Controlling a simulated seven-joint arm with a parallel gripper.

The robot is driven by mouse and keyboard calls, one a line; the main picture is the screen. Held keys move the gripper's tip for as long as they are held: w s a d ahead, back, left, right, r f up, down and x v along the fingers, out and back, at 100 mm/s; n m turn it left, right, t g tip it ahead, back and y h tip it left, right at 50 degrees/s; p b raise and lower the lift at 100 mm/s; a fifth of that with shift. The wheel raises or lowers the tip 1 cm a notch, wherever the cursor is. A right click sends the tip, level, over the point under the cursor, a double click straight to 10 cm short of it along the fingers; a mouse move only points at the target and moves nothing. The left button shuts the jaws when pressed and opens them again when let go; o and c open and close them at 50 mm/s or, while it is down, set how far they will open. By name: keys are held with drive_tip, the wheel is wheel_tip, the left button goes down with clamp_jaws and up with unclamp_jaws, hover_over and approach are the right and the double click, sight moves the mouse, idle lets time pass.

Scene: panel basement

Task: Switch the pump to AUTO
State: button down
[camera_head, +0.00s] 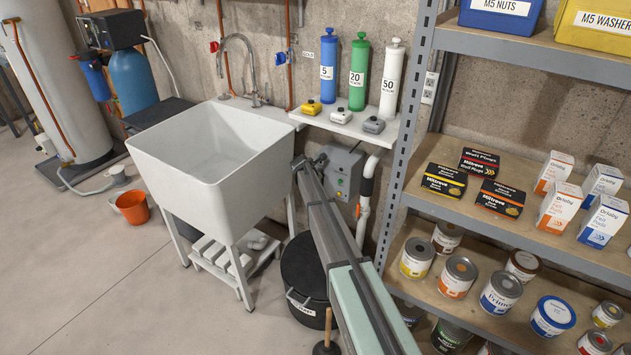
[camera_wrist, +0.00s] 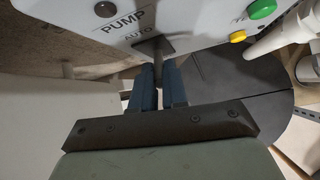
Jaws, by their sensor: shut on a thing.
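The grey pump control box (camera_head: 346,175) is on the wall right of the sink, partly hidden by my arm. Its pale front panel (camera_wrist: 200,18) fills the top of the wrist view, with the words PUMP and AUTO on it. A dark grey switch lever (camera_wrist: 154,49) stands out from the panel beside the word AUTO. My gripper (camera_wrist: 157,82) is shut on this lever with its blue fingers on either side. I cannot tell which position the switch is in. In the head view my gripper (camera_head: 317,163) is at the box's left side.
A green button (camera_wrist: 262,9) and a small yellow part (camera_wrist: 238,37) are on the panel near the lever. The white sink (camera_head: 188,170) stands close to the left of my arm. A black bin (camera_head: 303,272) is below it, and the loaded shelf (camera_head: 552,212) is to the right.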

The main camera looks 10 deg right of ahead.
drive_tip(key=c, duration=1.1)
unclamp_jaws()
drive_tip(key=shift+c, duration=0.2)
drive_tip(key=shift+r, duration=0.1)
drive_tip(key=v, duration=1.3)
drive_tip(key=shift+s+a+r, duration=0.15)
drive_tip(key=shift+s+a, duration=0.1)
